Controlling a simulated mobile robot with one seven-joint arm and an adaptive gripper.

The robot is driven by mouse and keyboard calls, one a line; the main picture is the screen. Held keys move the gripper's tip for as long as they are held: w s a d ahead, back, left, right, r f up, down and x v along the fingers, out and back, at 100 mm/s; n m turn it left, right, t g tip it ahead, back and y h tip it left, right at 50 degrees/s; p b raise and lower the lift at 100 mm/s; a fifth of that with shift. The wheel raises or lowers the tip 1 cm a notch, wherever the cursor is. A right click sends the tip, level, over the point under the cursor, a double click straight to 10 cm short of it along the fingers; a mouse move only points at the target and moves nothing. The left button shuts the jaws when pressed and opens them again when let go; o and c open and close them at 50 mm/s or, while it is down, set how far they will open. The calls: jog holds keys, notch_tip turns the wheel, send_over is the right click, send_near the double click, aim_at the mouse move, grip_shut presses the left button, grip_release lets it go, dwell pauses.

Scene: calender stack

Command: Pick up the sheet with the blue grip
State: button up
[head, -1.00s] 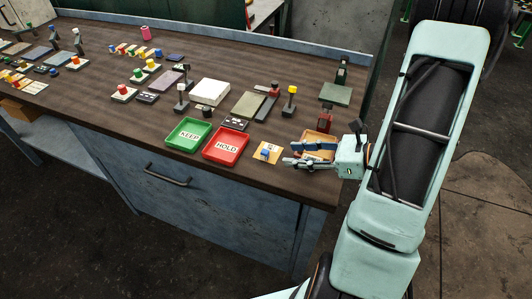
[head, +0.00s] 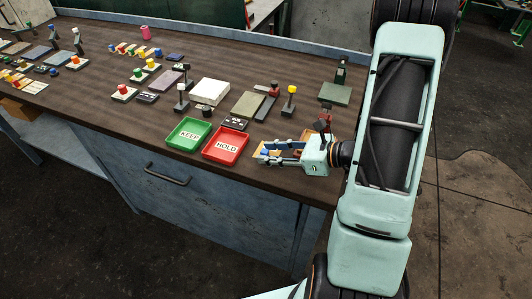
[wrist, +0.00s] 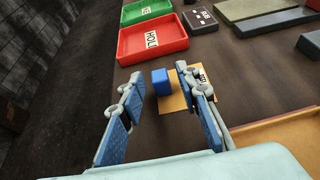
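The sheet (wrist: 174,102) is a small tan square lying flat on the workbench, with a blue block grip (wrist: 161,81) standing on it. My gripper (wrist: 164,98) is open in the wrist view, its two blue-padded fingers apart. The blue grip shows between the fingertips, slightly ahead of them; no contact shows. In the head view my gripper (head: 262,150) reaches left over the sheet and hides most of it.
A red HOLD tray (head: 225,146) lies just left of my gripper, with a green KEEP tray (head: 188,134) beyond it. An orange-tan tray (wrist: 275,133) lies close on the right. The bench's front edge is near. Several other blocks and sheets lie farther back.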

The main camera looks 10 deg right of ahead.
grip_shut()
jog(key=shift+r, duration=0.2)
jog(key=shift+r, duration=0.6)
jog(key=s+r+b, duration=0.7)
jog(key=s+r, duration=0.4)
jog(key=s, duration=0.3)
jog(key=shift+d, duration=0.15)
